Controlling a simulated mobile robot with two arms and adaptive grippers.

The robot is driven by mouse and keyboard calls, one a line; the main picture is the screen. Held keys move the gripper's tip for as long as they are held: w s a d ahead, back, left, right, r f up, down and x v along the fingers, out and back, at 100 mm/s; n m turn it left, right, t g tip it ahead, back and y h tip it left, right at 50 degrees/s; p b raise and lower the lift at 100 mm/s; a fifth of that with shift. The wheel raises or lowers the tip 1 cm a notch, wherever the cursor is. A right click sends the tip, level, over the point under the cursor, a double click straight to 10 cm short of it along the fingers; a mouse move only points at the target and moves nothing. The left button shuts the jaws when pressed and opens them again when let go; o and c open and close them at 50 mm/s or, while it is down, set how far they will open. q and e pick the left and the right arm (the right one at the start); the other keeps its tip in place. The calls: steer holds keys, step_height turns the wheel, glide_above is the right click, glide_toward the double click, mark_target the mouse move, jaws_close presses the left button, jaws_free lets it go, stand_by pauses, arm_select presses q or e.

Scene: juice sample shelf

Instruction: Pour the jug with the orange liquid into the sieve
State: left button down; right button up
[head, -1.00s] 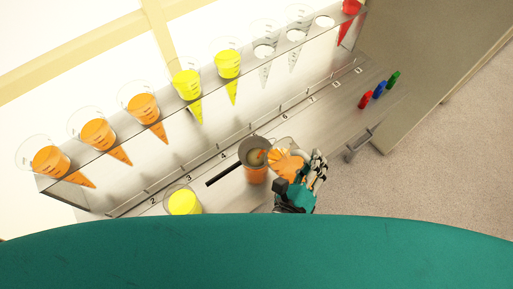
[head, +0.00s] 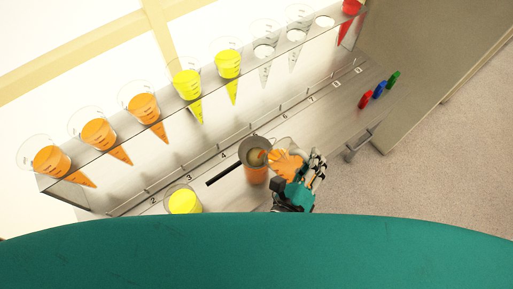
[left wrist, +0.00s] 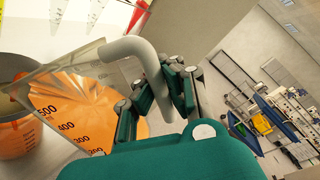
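The clear jug with orange liquid (head: 286,164) is tilted to the left, its lip at the sieve's right edge. Orange liquid shows at the lip, over the sieve. The grey sieve (head: 250,147), with a black handle pointing left, sits on a container of orange liquid (head: 256,174). My left gripper (head: 308,180) is shut on the jug's handle. The left wrist view shows the tilted jug (left wrist: 72,108), its pale handle (left wrist: 133,47) between the gripper's fingers (left wrist: 160,90), and part of the sieve (left wrist: 14,68). My right gripper is not in view.
A container of yellow liquid (head: 183,202) stands left of the sieve. A shelf rack (head: 215,100) behind holds several cones, with orange, yellow, clear and red contents. Red, blue and green small objects (head: 379,89) lie at the right. The numbered bench is clear between them and the jug.

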arm_select(q)
steer(key=shift+w+a+r, duration=0.15)
steer(key=shift+w+a, duration=0.05)
stand_by(1.3)
steer(key=d+f+m+b, duration=0.1)
steer(key=s+d+m+b, duration=0.1)
steer(key=m, duration=0.1)
steer(key=shift+s+d+f+m, duration=0.2)
steer(key=shift+f+m, duration=0.1)
steer(key=shift+f, duration=0.1)
steer(key=shift+r, duration=0.2)
steer(key=s+d+f+m+b, duration=0.3)
steer(key=d+f+m+b, duration=0.1)
steer(key=m, duration=0.3)
steer(key=shift+s+d+f+m+t+h+b, duration=0.3)
steer(key=shift+d+f+h+b, duration=0.1)
steer(key=shift+f+b, duration=0.35)
stand_by(4.1)
